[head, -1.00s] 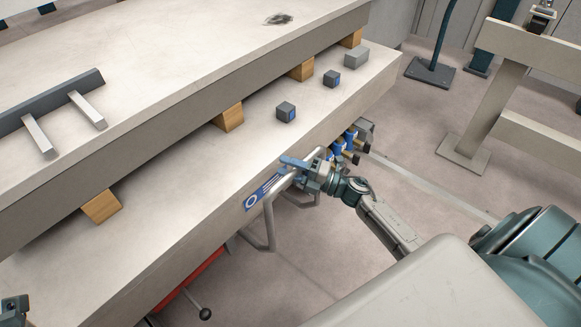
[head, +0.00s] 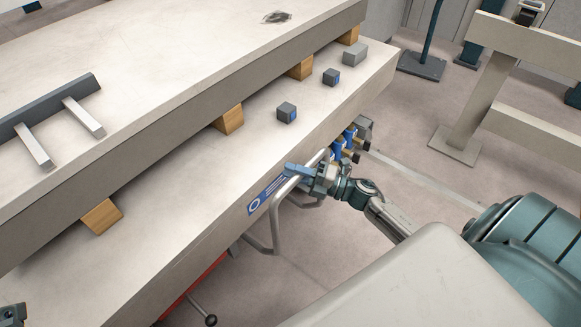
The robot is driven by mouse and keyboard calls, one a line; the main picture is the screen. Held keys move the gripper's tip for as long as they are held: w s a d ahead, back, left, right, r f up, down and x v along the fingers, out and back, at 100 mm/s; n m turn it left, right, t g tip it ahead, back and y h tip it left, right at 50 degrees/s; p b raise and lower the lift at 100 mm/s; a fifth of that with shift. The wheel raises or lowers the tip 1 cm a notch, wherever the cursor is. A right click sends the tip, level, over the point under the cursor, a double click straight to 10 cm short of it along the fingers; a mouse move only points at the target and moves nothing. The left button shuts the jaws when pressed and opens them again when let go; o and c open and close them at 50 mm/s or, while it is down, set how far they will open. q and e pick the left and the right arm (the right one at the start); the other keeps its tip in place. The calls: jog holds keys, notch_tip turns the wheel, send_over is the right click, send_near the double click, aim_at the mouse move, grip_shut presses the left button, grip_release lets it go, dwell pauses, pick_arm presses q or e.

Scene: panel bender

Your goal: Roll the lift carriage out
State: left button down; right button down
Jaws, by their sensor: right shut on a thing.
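The lift carriage (head: 180,230) is a long pale slab platform running diagonally across the head view. A grey tubular handle (head: 274,222) sticks out from its near side, beside a blue label (head: 262,196). My right gripper (head: 300,172) is shut on the upper part of this handle, and its fingers partly hide the bar. A small part of my left arm or gripper (head: 12,308) shows at the lower left edge; its fingers cannot be made out.
A second pale slab (head: 190,60) rests on wooden blocks (head: 229,119) on the carriage. Small grey blocks (head: 287,113) lie near the edge. Blue fittings (head: 340,147) sit right of the handle. A red part with a ball-ended lever (head: 210,320) is below.

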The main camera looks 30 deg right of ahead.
jog(key=c, duration=1.6)
grip_release()
jog(key=shift+s, duration=0.1)
jog(key=o, duration=0.3)
jog(key=shift+s+d+r, duration=0.1)
jog(key=shift+o, duration=0.2)
jog(key=shift+s+d, duration=0.25)
jog(key=shift+s, duration=0.05)
jog(key=p+v, duration=0.1)
jog(key=v, duration=0.9)
